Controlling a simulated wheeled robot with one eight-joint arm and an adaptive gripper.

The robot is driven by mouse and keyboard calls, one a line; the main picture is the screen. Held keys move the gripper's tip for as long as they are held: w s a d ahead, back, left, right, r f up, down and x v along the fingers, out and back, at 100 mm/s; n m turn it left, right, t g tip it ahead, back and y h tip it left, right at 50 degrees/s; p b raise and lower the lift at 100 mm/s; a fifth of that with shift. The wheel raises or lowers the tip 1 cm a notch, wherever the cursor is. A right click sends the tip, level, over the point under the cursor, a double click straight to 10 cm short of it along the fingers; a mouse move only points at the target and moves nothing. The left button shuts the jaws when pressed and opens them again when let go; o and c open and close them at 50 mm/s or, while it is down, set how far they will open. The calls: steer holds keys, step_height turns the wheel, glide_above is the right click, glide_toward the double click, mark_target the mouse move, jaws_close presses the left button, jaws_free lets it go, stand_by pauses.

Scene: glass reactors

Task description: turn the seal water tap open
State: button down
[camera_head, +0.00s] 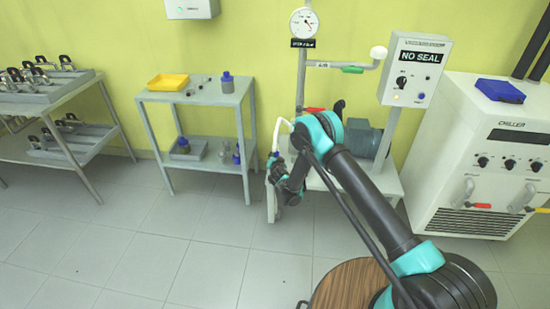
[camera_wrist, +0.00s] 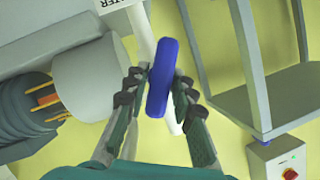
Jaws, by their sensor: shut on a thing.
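The seal water tap shows in the wrist view as a blue bar handle (camera_wrist: 162,75) on a pale pipe. Part of a label (camera_wrist: 115,4) ending in "TER" shows above it. My gripper (camera_wrist: 158,88) has one finger on each side of the blue handle and is shut on it. The handle stands nearly upright in that view, leaning slightly right. In the head view my gripper (camera_head: 284,178) is low beside the pump stand, and my arm hides most of the tap.
A panel (camera_head: 411,70) reads "NO SEAL". A red lever (camera_head: 314,110) and a green lever (camera_head: 352,70) sit on nearby pipes. A grey motor (camera_head: 362,138) is behind my arm. A shelf table (camera_head: 198,96) stands left; the chiller (camera_head: 500,150) stands right. Open floor lies front left.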

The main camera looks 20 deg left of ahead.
steer(key=shift+a+n+h, duration=0.1)
steer(key=shift+n+h, duration=1)
steer(key=shift+n, duration=0.6)
steer(key=shift+s, duration=0.1)
steer(key=c, duration=1.4)
jaws_free()
steer(key=v, duration=1.2)
steer(key=shift+a, duration=0.15)
